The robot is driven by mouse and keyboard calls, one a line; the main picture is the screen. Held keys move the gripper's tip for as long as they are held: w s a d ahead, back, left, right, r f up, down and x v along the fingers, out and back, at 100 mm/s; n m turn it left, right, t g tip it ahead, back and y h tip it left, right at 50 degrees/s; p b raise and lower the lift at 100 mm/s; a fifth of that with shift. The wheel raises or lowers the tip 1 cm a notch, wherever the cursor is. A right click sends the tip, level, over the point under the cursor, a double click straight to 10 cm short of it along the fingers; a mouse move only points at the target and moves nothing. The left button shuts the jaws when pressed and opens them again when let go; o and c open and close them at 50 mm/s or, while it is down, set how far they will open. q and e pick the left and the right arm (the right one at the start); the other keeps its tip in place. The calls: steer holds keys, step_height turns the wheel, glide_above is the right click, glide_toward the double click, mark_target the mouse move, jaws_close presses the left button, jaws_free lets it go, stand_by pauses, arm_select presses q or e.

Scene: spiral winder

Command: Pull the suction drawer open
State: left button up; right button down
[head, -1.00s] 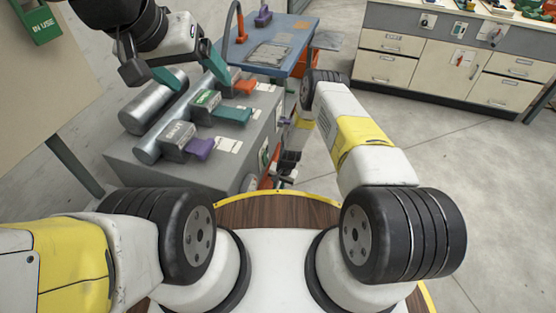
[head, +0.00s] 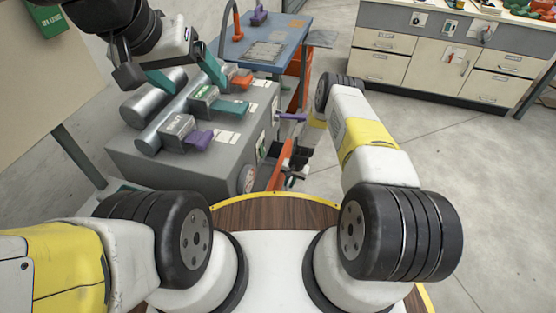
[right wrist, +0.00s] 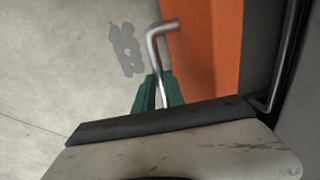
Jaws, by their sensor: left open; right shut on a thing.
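The grey machine (head: 205,170) stands left of centre in the head view. The orange suction drawer (head: 281,163) sticks out of its right side, with an orange wall showing. In the right wrist view the orange panel (right wrist: 208,45) fills the upper middle, beside a bent metal bar handle (right wrist: 160,28). My right gripper (right wrist: 158,82) has its green fingers closed on that handle. In the head view the right gripper is small and partly hidden at the drawer.
Green (head: 233,107) and purple (head: 198,138) levers lie on the machine top, and a purple rod (head: 291,117) sticks out of its side. A blue table (head: 270,38) stands behind. A cabinet (head: 430,62) stands at the back right. The floor to the right is clear.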

steer(key=s+d, duration=0.3)
steer(key=d, duration=0.7)
steer(key=s+d, duration=0.3)
steer(key=d, duration=0.7)
steer(key=shift+s+d, duration=0.35)
steer(key=shift+d, duration=0.05)
steer(key=c, duration=1.5)
jaws_free()
steer(key=shift+d, duration=0.15)
steer(key=shift+o, duration=0.5)
steer(key=shift+r, duration=0.1)
step_height(320, 180, up, 8)
steer(key=d, duration=0.1)
steer(key=shift+s+d+f, duration=0.15)
steer(key=shift+s+f, duration=0.1)
